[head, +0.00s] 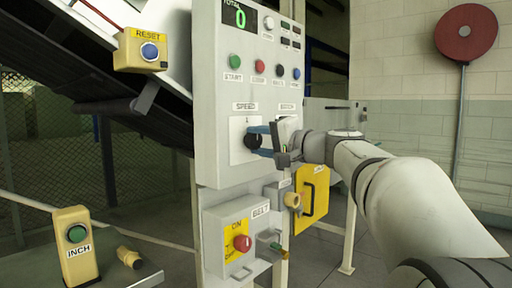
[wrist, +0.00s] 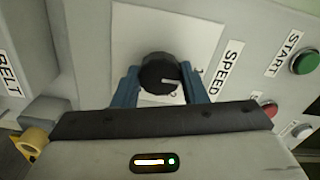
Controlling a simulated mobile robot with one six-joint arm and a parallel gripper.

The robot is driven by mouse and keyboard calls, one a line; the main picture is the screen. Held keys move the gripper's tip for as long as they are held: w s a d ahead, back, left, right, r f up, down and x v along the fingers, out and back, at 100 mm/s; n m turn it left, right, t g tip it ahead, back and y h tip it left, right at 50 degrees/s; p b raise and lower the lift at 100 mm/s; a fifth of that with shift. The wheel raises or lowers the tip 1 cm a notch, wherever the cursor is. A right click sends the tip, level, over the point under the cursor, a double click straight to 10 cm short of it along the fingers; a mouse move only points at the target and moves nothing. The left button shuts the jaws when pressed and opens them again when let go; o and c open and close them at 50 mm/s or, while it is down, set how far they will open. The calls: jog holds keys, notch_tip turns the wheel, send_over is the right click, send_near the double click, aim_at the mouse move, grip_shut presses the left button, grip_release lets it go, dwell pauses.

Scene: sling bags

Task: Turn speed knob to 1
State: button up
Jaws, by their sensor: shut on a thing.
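The speed knob (wrist: 160,74) is a round black knob with a white pointer line. It sits on a white plate (wrist: 122,30) beside the SPEED label (wrist: 230,68) in the wrist view. In that view its line points right, toward the plate's partly covered markings; I cannot read which number it meets. My gripper (wrist: 160,88) has its two blue fingers shut on the knob, one on each side. In the head view the knob (head: 253,141) shows at the left of my gripper (head: 264,141), below the SPEED label, and my gripper hides part of the plate.
A START button (head: 235,61) and other buttons sit above the knob. A yellow box with a handle (head: 311,195) stands below my wrist. The RESET box (head: 140,50) and INCH box (head: 76,246) are at the left.

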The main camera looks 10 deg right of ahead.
jog(key=shift+f, duration=0.25)
jog(key=o, duration=1)
jog(key=shift+r, duration=0.2)
jog(key=shift+c, duration=0.2)
jog(key=shift+s+d, duration=0.15)
jog(key=shift+s, duration=0.05)
jog(key=p+v, duration=0.1)
jog(key=v, duration=0.6)
jog(key=shift+s, duration=0.15)
jog(key=shift+p, duration=0.3)
